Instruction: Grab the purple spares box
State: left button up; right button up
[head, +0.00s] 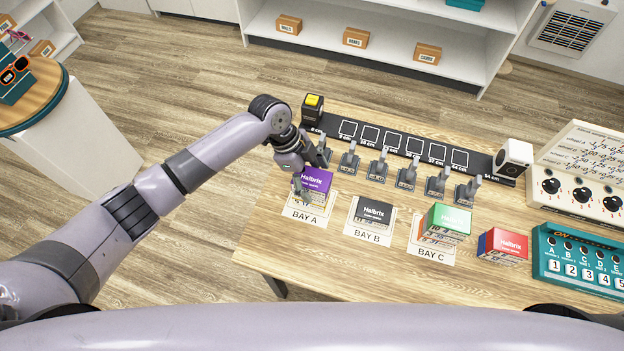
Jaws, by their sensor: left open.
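The purple spares box (318,181), labelled Halbrix, stands on the BAY A card (307,219) on the wooden table. My left gripper (308,174) is open at the box's upper left. One finger is in front of the box's left side and hides part of it; the other is near its back edge. I cannot tell whether either finger touches the box. My right gripper is not in view.
A black box (374,213) stands on BAY B, a green box (450,218) on BAY C, and a red and blue box (505,246) farther right. Several grey levers (378,168) stand close behind. A teal button panel (580,262) is at right. The front table area is clear.

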pick_arm(q)
jog(key=shift+c, duration=0.3)
jog(key=c, duration=1.2)
jog(key=shift+c, duration=0.2)
